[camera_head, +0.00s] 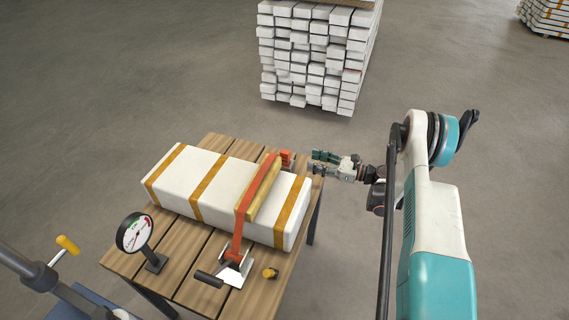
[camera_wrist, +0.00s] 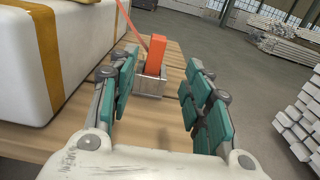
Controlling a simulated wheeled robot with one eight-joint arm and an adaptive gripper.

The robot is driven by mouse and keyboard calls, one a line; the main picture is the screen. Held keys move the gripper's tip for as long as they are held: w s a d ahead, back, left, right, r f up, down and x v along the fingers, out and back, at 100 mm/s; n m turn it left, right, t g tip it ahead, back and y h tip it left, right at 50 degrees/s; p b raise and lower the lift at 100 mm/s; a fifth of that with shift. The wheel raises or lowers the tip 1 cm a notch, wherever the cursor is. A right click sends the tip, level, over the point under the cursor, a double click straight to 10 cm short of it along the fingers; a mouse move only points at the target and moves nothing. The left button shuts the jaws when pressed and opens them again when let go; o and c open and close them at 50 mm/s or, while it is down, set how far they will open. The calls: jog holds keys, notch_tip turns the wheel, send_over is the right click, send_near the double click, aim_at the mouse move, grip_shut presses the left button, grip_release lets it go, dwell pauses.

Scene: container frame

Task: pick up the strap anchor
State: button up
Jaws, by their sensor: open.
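The strap anchor, an orange upright piece on a grey metal block, shows in the wrist view (camera_wrist: 155,58) between my fingers and beyond their tips. In the head view the anchor (camera_head: 286,157) sits at the far right edge of the wooden table, behind the white package. An orange strap (camera_head: 247,195) runs over the package, and its far end comes down near the anchor. My gripper (camera_head: 318,161) is open and empty at the table's right edge, right of the anchor. In the wrist view my gripper (camera_wrist: 160,85) has its teal-padded fingers spread apart, with the anchor nearer the left finger.
The white package with yellow bands (camera_head: 180,170) fills most of the table (camera_head: 185,262). A ratchet (camera_head: 232,266), a small yellow-black item (camera_head: 270,273) and a dial gauge (camera_head: 135,234) are at the front. Stacked white beams (camera_head: 310,55) stand behind.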

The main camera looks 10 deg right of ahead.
aim_at(289, 155)
jog(key=b+x, duration=0.1)
jog(key=x, duration=0.6)
jog(key=shift+a+b, duration=0.15)
jog(key=shift+b, duration=0.2)
jog(key=b+x, duration=0.2)
jog(key=x, duration=0.2)
jog(key=shift+a, duration=0.3)
jog(key=shift+w+a+r, duration=0.1)
jog(key=shift+w+a, duration=0.2)
grip_shut()
